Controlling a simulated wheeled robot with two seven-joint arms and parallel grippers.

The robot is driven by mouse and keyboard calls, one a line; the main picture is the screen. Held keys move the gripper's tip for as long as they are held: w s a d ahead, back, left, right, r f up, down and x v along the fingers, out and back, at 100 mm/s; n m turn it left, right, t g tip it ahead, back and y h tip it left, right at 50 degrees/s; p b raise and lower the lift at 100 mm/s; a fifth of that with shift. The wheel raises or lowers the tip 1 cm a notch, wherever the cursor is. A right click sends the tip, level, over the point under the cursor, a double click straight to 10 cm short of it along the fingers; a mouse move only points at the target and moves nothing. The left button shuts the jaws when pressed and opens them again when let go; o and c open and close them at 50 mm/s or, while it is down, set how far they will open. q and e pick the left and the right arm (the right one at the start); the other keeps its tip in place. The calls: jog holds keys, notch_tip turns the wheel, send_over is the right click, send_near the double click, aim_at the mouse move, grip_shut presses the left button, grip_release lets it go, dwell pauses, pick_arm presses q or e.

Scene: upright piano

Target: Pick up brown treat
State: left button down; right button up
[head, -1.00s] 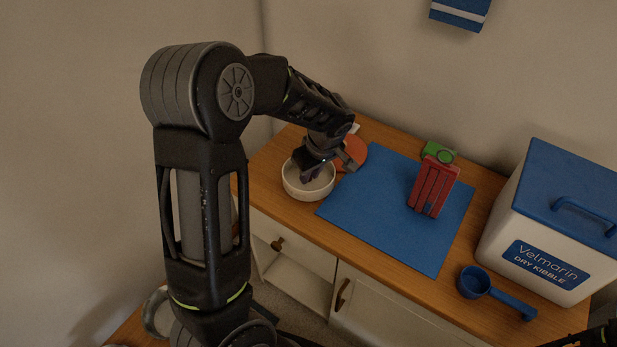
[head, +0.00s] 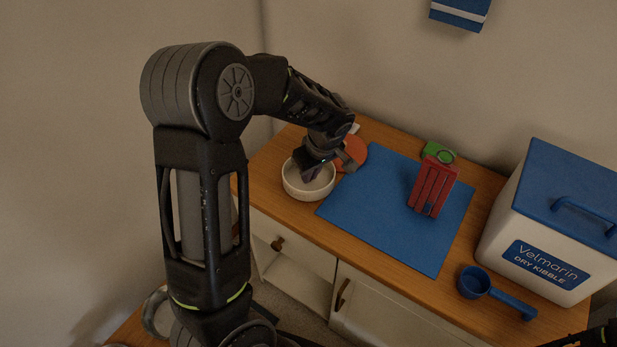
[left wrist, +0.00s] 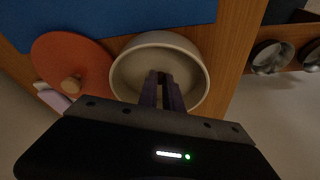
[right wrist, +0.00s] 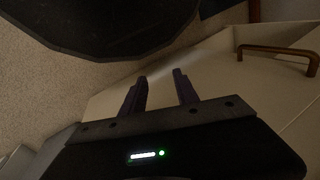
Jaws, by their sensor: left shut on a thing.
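My left gripper (head: 312,176) points down into the white bowl (head: 290,187) at the left of the wooden cabinet top. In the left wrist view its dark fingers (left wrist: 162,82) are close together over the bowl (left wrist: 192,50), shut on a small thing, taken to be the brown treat. That thing is nearly all hidden between the fingers, so its shape cannot be told. My right gripper (right wrist: 161,78) is open and empty in the right wrist view, in front of a pale cabinet front.
An orange disc (head: 354,153) with a knob lies beside the bowl. A blue scoop (head: 474,282) and a kibble bin (head: 505,235) stand at right.

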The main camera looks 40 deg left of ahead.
pick_arm(q)
notch_tip(320, 180, up, 10)
jog(key=shift+p, duration=0.45)
dwell(0.8)
